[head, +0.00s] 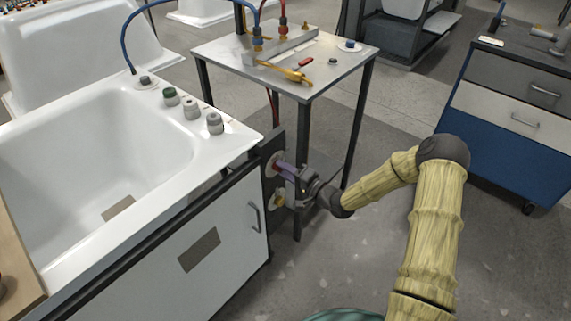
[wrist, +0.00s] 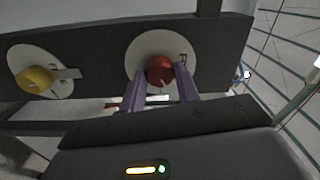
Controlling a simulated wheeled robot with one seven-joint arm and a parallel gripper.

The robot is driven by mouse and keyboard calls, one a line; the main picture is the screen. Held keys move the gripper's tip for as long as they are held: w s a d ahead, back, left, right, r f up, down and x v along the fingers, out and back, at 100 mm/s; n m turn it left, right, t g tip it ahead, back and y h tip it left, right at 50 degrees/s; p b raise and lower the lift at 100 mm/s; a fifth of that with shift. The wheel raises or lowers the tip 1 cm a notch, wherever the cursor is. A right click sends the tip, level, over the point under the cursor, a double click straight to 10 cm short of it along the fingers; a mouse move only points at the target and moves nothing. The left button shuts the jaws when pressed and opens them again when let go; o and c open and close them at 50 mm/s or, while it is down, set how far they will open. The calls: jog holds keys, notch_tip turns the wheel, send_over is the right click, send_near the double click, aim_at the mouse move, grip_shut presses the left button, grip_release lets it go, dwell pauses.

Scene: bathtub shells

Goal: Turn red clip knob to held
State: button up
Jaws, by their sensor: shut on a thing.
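The red clip knob (wrist: 160,70) sits on a round white dial plate (wrist: 137,52) fixed to a dark panel (wrist: 100,40). My gripper (wrist: 162,82) has its two purple fingers shut on the red knob, one on each side. Dark lettering shows at the right of the dial plate, turned sideways, too small to read. In the head view my gripper (head: 284,169) reaches the panel at the tub's right end; its fingers hide the knob there. I cannot tell the knob's setting.
A yellow knob (wrist: 35,78) on its own white plate sits left of the red one on the same panel. A white tub (head: 100,150) stands to the left. A metal-topped table (head: 285,62) stands behind my gripper. Open floor (head: 340,245) lies to the right.

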jog(key=shift+d+m+p, duration=0.1)
jog(key=shift+m+p, duration=0.8)
jog(key=shift+m, duration=1.4)
jog(key=o, duration=1)
jog(key=p+v, duration=0.1)
jog(key=v, duration=1.6)
jog(key=shift+s+d+f, duration=0.1)
jog(key=shift+d, duration=0.05)
